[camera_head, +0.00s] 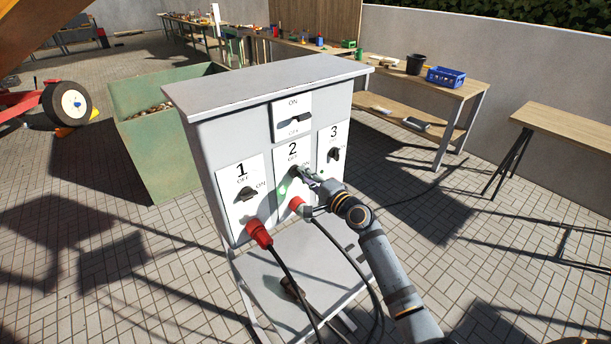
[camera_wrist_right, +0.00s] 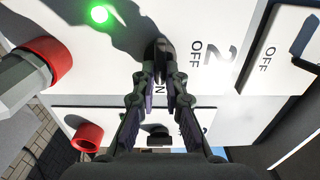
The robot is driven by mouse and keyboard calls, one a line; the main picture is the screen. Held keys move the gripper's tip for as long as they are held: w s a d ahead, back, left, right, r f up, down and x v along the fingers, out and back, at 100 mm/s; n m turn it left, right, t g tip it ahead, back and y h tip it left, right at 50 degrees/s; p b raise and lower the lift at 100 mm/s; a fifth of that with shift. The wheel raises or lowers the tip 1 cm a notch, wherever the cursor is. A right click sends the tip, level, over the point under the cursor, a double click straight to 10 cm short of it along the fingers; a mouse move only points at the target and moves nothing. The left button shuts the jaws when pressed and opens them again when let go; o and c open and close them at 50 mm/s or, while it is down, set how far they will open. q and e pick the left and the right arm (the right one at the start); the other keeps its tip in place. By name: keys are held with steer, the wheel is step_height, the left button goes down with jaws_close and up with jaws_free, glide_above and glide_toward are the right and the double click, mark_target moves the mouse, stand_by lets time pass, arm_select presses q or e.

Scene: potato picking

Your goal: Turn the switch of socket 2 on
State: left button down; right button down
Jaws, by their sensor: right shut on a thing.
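A grey cabinet (camera_head: 215,165) carries white panels numbered 1, 2 and 3. The dark switch of socket 2 (camera_wrist_right: 152,50) sits on panel 2 (camera_head: 284,159), beside the OFF marking. My right gripper (camera_head: 303,171) is at this switch, and in the wrist view its fingers (camera_wrist_right: 162,76) are closed on it. The switch appears to lie toward the ON marking, which the fingers partly cover. A green light (camera_wrist_right: 99,14) glows on panel 2. A plug (camera_wrist_right: 22,78) sits in the red socket 2 (camera_wrist_right: 50,60). My left gripper is not seen.
A red plug (camera_head: 258,232) with a black cable is in socket 1. Switch 1 (camera_head: 247,193) and switch 3 (camera_head: 333,154) flank panel 2. An ON/OFF panel (camera_head: 292,104) is above. A green crate (camera_head: 155,160) stands behind left; a workbench (camera_head: 465,88) stands behind right.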

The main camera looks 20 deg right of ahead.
steer(key=shift+f, duration=0.1)
steer(key=c, duration=1.4)
jaws_free()
steer(key=v, duration=1.2)
